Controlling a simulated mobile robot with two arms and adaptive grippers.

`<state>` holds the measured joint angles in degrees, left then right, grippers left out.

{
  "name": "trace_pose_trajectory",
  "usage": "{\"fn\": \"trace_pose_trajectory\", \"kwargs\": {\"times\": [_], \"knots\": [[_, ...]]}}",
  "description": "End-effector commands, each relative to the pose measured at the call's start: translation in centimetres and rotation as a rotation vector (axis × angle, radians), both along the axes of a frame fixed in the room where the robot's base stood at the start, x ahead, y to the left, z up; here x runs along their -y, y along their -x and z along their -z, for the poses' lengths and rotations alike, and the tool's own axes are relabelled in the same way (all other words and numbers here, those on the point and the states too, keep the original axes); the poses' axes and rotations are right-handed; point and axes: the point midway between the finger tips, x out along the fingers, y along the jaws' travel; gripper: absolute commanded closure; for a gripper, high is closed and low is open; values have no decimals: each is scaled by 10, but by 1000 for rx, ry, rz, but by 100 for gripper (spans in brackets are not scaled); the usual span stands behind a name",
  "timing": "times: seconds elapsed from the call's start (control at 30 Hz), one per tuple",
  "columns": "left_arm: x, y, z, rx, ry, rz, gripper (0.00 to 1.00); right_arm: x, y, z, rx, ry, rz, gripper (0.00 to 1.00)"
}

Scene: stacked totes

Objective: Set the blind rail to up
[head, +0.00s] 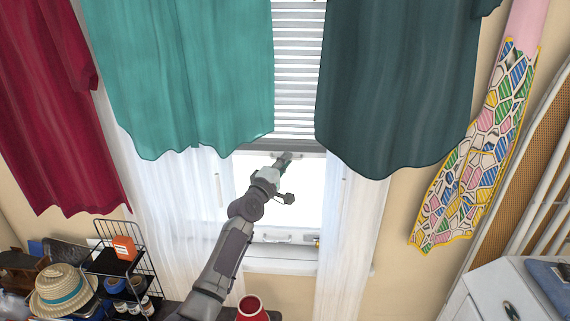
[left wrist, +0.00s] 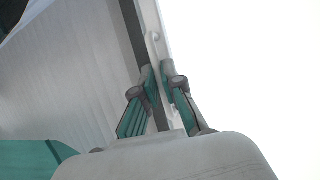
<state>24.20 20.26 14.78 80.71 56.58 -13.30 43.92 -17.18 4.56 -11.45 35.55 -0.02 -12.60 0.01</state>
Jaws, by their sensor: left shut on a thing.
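The blind rail (head: 308,147) is a grey bar along the bottom of the white slatted blind (head: 299,80), seen between two hanging cloths in the head view. It hangs part-way down the window, with bright open glass below it. My left gripper (head: 285,157) reaches up to the rail from below, near its middle. In the left wrist view the fingers of my left gripper (left wrist: 158,72) are close together on the rail (left wrist: 134,38), shut on it. The exact contact is partly hidden by the fingers. My right gripper is not in view.
A teal cloth (head: 185,80) and a dark green cloth (head: 400,80) hang on either side of the blind. White curtains (head: 165,205) flank the window. A red lampshade-like object (head: 252,309) and a wire rack (head: 125,262) stand below.

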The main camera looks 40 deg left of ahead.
Motion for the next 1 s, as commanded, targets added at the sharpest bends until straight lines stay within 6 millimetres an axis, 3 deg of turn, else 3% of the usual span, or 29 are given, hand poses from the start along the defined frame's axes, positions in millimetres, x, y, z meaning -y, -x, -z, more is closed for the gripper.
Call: {"fn": "trace_pose_trajectory", "kwargs": {"times": [0.03, 0.13, 0.6, 0.63, 0.77, 1.0], "knots": [[-1, 0, -16, 8, -1, -3, 100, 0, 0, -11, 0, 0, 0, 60], [-1, 0, -22, 7, -1, -4, 100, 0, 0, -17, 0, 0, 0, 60], [-1, 0, -24, 6, -1, -3, 100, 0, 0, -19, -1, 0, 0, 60], [-1, 0, -24, 6, -1, -3, 90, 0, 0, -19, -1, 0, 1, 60], [-1, 0, -23, 4, -1, -2, 69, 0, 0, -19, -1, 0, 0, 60], [0, 0, -21, 1, -1, -1, 67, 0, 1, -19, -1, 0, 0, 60]]}}
